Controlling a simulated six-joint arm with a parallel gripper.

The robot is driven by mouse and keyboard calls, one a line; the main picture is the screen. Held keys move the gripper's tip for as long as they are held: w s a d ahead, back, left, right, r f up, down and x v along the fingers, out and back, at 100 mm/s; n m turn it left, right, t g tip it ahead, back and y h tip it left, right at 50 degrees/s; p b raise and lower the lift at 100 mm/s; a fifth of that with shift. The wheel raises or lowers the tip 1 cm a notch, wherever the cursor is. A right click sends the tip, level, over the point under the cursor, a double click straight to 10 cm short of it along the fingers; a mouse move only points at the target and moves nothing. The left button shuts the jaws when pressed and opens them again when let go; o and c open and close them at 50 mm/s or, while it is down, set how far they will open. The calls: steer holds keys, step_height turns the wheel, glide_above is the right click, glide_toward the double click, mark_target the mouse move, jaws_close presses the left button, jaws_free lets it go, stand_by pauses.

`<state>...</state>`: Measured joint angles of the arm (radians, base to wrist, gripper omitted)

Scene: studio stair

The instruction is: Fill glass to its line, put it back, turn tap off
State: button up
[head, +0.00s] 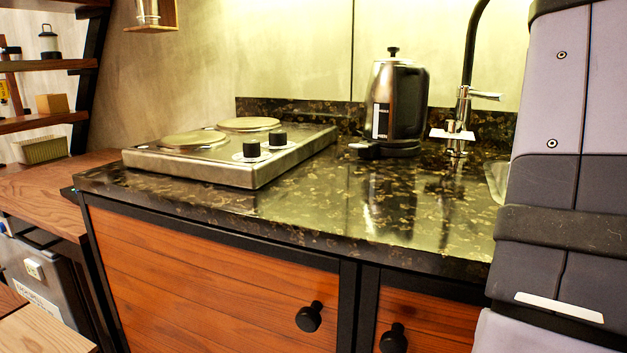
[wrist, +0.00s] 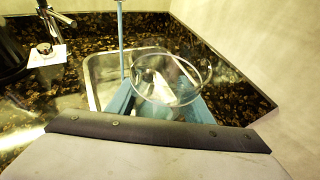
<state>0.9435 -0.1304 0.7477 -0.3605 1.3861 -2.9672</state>
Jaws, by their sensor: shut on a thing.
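A clear glass (wrist: 172,78) shows in the wrist view, its round rim open toward the camera. My gripper (wrist: 158,103) is shut on it, with a blue finger on each side, over the steel sink (wrist: 100,72). The glass's line and water level cannot be made out. A thin pale-blue vertical streak (wrist: 120,38), which looks like running water, falls left of the glass rim. The tap (head: 464,105) stands at the back of the counter, with its chrome lever (head: 487,96) pointing right; the lever also shows in the wrist view (wrist: 62,19). My gripper is hidden in the head view.
A kettle (head: 397,105) stands left of the tap, with a two-plate hob (head: 230,150) farther left. A small white card (head: 452,134) with a little object on it is at the tap's base. The dark stone counter (head: 400,215) is clear in front. Walls close in behind the sink.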

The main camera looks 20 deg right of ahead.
step_height(320, 180, up, 50)
steer(key=p, duration=4.8)
steer(key=shift+r+p, duration=0.15)
steer(key=shift+p, duration=0.25)
